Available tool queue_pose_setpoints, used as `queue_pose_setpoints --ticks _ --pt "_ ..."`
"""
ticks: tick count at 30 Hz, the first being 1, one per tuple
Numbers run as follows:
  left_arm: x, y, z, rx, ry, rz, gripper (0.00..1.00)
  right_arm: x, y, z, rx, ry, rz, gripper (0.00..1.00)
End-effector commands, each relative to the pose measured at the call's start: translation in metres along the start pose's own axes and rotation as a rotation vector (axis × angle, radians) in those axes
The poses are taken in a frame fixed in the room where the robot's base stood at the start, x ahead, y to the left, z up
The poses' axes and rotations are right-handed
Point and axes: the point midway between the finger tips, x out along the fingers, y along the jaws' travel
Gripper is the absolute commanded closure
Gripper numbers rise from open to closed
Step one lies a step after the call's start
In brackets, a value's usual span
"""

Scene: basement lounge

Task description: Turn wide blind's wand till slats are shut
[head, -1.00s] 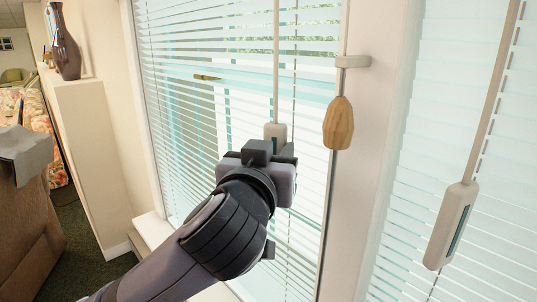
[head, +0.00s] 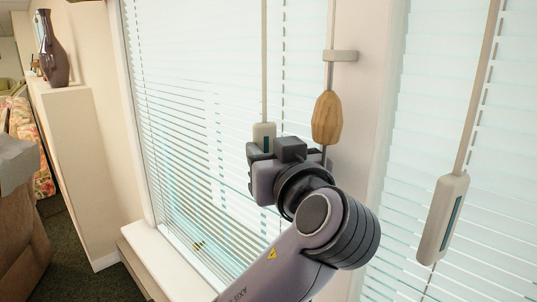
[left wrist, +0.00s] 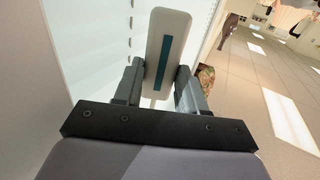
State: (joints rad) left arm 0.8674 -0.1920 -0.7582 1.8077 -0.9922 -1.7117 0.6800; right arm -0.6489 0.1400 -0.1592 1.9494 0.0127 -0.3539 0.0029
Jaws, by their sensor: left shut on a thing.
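The blind (head: 200,110) at the left of the window post hangs with its slats steeply tilted. They look nearly closed, with thin darker lines between them at the lower left. Its wand (head: 264,60) hangs down to a pale grey handle with a teal stripe (head: 263,132). My left gripper (head: 264,146) is shut on this handle, hiding its lower part. The left wrist view shows the handle (left wrist: 167,42) between the two fingers (left wrist: 158,82). My right gripper is in neither view.
A wooden cord pull (head: 327,118) hangs close right of my gripper, beneath a small bracket (head: 340,56). A second blind (head: 500,170) with its own wand handle (head: 442,220) hangs further right. A dark vase (head: 52,55) stands on a ledge at left.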

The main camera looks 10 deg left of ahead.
Motion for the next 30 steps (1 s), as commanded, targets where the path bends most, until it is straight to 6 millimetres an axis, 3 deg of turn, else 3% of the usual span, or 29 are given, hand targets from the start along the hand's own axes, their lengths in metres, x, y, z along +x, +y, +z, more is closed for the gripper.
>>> queue_pose_setpoints --ticks 10,11,12,13,30 --pt "0.0005 -0.0002 0.0006 0.003 -0.001 -0.004 0.9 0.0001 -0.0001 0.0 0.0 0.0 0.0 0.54" --pt "0.0005 -0.0002 0.0006 0.003 -0.001 -0.003 0.53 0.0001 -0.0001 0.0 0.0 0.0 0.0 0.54" --pt "0.0006 -0.0002 0.0005 0.003 -0.001 -0.003 0.4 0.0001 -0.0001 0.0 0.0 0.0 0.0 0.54" --pt "0.0005 -0.0002 0.0005 0.002 -0.001 -0.003 0.34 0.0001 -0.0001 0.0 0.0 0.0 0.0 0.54" --pt "0.005 -0.0009 0.0005 0.001 -0.001 -0.001 0.34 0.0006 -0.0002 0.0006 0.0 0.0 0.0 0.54"
